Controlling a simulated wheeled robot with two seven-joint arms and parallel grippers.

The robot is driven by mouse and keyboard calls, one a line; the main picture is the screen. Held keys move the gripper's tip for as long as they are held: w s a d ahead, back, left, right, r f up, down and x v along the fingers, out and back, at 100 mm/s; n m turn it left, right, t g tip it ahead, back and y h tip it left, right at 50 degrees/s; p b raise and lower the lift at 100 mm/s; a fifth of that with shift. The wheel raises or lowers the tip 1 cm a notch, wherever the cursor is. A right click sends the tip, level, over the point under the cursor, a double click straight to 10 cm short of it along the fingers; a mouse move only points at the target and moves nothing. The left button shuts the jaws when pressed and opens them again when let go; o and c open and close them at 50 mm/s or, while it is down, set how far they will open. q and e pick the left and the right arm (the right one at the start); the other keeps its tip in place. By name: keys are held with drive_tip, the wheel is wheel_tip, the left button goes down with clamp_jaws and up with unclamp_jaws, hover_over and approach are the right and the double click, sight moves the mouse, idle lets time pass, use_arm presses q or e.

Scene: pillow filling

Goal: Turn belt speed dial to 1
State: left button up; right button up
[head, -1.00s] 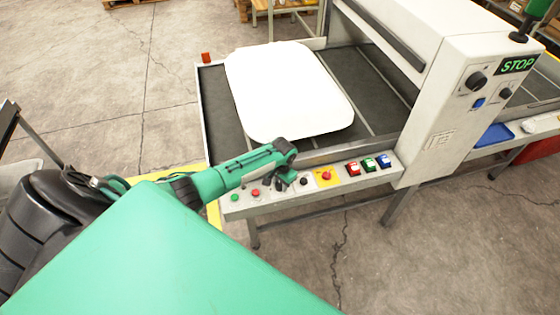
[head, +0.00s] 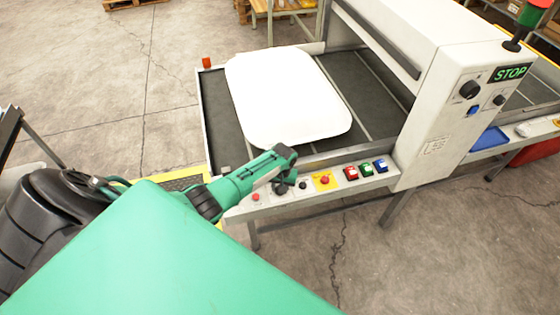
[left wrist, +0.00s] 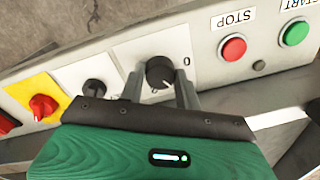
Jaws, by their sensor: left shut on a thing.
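The black dial (left wrist: 160,73) sits on a white plate on the control panel, with a pale mark at its lower edge, in the left wrist view. In the head view my left gripper (head: 281,184) is down at the panel's front strip and hides most of the dial. My right gripper is not in view.
A smaller black knob (left wrist: 95,88), a red knob on a yellow plate (left wrist: 42,105), a red stop button (left wrist: 232,47) and a green start button (left wrist: 295,33) flank the dial. A white pillow (head: 287,95) lies on the belt. A machine display (head: 510,73) reads STOP.

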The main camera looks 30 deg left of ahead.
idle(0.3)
use_arm(q)
drive_tip(key=o, duration=1)
drive_tip(key=shift+r, duration=0.15)
drive_tip(key=r, duration=0.4)
drive_tip(key=r+b, duration=0.1)
drive_tip(key=r, duration=0.8)
drive_tip(key=shift+w+d+r, duration=0.15)
drive_tip(key=shift+d+r, duration=0.15)
drive_tip(key=shift+d, duration=0.05)
